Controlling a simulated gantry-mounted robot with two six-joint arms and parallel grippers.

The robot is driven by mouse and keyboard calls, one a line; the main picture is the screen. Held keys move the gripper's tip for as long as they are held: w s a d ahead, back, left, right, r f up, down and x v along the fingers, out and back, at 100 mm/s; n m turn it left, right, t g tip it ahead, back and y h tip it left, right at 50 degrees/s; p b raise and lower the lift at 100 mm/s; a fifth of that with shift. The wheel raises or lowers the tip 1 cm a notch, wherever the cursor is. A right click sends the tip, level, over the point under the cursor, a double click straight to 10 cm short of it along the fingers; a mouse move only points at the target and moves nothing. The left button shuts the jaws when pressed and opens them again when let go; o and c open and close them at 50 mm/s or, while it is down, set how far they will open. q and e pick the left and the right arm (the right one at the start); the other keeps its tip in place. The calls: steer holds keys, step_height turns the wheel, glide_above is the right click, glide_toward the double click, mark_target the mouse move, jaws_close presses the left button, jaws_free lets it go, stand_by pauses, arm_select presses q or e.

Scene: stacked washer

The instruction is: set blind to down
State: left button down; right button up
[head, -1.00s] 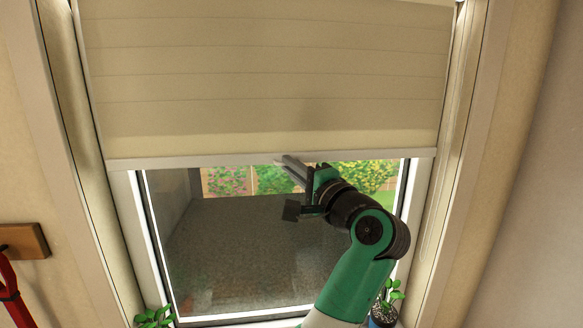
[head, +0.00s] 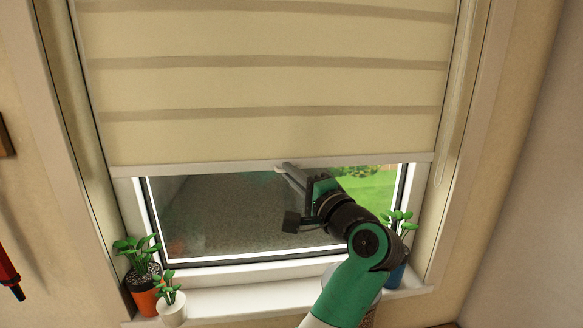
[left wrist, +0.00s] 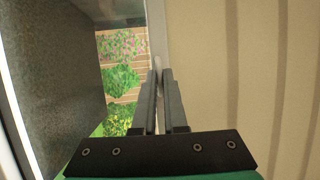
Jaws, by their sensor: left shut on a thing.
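The beige blind (head: 265,88) covers the upper part of the window in the head view, with darker bands across it. Its pale bottom rail (head: 380,160) runs level across the window. Below it, the lower part of the glass (head: 230,215) shows uncovered. My left gripper (head: 282,168) is shut on the bottom rail near its middle. In the left wrist view, the two fingers (left wrist: 161,74) close on the rail (left wrist: 157,35), with blind fabric (left wrist: 240,65) to the right and glass to the left. My right gripper is not in view.
The white sill (head: 245,298) lies below the window. An orange pot (head: 145,298) and a white pot (head: 172,310) with plants stand at its left end. A blue pot with a plant (head: 399,222) stands at the right, partly behind my arm.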

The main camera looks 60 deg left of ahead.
arm_select(q)
step_height(320, 180, down, 8)
steer(key=b, duration=0.5)
steer(key=shift+f, duration=0.2)
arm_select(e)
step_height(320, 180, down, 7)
arm_select(q)
steer(key=shift+f, duration=0.1)
steer(key=c, duration=1)
jaws_free()
steer(key=shift+o, duration=0.2)
steer(key=shift+d, duration=0.1)
steer(key=w+d+f, duration=0.1)
steer(key=d, duration=1)
steer(key=shift+d+f+b, duration=0.15)
steer(key=shift+b, duration=0.15)
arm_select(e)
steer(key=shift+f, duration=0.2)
